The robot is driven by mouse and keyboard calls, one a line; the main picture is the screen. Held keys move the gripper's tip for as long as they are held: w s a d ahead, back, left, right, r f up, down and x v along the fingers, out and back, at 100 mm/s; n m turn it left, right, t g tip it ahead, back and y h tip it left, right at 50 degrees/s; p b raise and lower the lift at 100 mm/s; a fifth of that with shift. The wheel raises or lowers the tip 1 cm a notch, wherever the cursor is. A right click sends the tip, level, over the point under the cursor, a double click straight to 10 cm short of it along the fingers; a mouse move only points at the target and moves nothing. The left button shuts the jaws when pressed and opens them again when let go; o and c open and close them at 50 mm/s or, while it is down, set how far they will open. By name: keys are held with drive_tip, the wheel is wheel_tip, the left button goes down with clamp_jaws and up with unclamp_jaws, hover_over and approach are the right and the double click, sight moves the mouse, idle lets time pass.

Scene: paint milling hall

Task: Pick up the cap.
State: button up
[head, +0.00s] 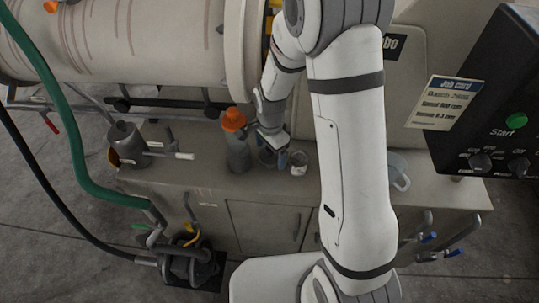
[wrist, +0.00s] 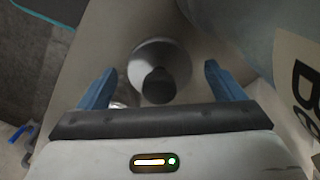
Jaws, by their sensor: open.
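My gripper (head: 272,150) is open above the bench, with its fingers pointing down. In the wrist view, my gripper (wrist: 160,84) has its two blue fingers spread wide with nothing between them in contact. Below and between them is a pale round thing (wrist: 160,50) with a dark rounded part (wrist: 158,86) at its near side. I cannot tell for sure that this is the cap; the gripper mostly hides that spot in the head view. A grey bottle (head: 238,155) with an orange top (head: 234,119) stands just left of my gripper.
A small pale cup (head: 299,163) stands just right of my gripper. A dark grey can (head: 126,141) is at the bench's left end, and a pale jug (head: 398,172) is to the right. The mill drum (head: 130,40) is behind. A control box (head: 500,100) is at right.

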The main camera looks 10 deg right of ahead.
drive_tip(key=shift+f, duration=0.3)
drive_tip(key=c, duration=1.2)
